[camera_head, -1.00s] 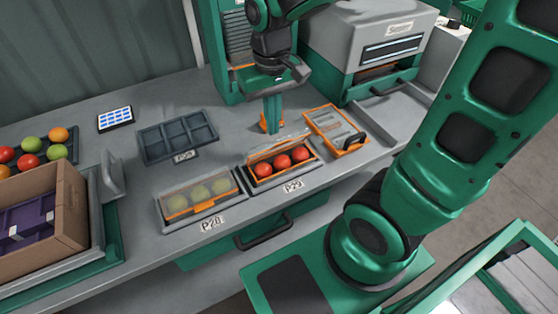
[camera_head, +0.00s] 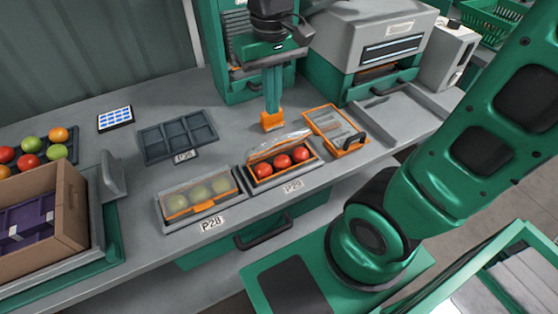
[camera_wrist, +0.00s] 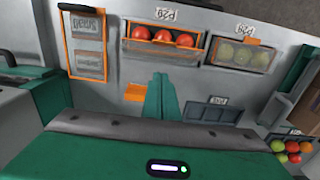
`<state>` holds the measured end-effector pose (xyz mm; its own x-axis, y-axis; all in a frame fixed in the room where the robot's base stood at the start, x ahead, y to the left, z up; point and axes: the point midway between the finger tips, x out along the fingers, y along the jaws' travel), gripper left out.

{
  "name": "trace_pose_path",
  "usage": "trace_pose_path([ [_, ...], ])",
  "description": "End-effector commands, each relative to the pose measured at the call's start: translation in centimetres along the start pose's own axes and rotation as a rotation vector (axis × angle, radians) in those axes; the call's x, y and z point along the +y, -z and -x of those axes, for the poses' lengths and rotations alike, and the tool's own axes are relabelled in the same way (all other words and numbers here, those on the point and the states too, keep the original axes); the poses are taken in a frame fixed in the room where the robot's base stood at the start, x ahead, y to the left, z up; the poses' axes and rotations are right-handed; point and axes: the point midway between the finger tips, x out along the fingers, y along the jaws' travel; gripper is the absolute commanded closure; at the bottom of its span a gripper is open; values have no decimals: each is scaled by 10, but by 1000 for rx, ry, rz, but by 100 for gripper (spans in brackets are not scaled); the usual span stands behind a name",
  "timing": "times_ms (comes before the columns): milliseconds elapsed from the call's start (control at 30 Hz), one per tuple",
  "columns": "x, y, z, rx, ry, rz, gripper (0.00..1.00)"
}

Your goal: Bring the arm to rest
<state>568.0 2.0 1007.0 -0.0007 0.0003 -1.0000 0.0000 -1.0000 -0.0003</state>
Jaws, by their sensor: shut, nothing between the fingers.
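My gripper (camera_head: 272,108) hangs in front of the green machine at the back of the bench, with its green fingers pointing down and closed together. Nothing shows between them. In the wrist view the fingers (camera_wrist: 160,85) also show as one narrow shape. A small orange block (camera_head: 271,121) shows just below the fingertips in the head view; in the wrist view this block (camera_wrist: 135,94) appears beside the fingers. My upper arm crosses the right of the head view.
The tray labelled P29 (camera_head: 256,181) holds red tomatoes under a raised clear film, and P28 (camera_head: 170,222) holds pale ones. A dark empty tray (camera_head: 178,137), an orange frame (camera_head: 325,128), the grey sealing machine (camera_head: 375,35) and a cardboard box (camera_head: 72,205) stand around.

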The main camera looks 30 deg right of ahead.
Motion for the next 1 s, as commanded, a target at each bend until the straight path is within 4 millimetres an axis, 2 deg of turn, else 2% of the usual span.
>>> trace_pose_path([
  [267,0,0,0,0,0,0,100],
  [367,9,-3,-1,1,-1,-21,100],
  [467,37,-14,-2,3,-4,-90,100],
  [533,66,-30,-5,4,-7,-165,100],
  [600,96,-51,-9,3,-8,-249,100],
  [700,131,-84,-16,1,-6,-363,100],
  [800,154,-114,-23,-2,-1,-456,100],
  [900,167,-136,-29,-4,4,-518,100],
  [1000,174,-148,-32,-7,8,-549,100],
])
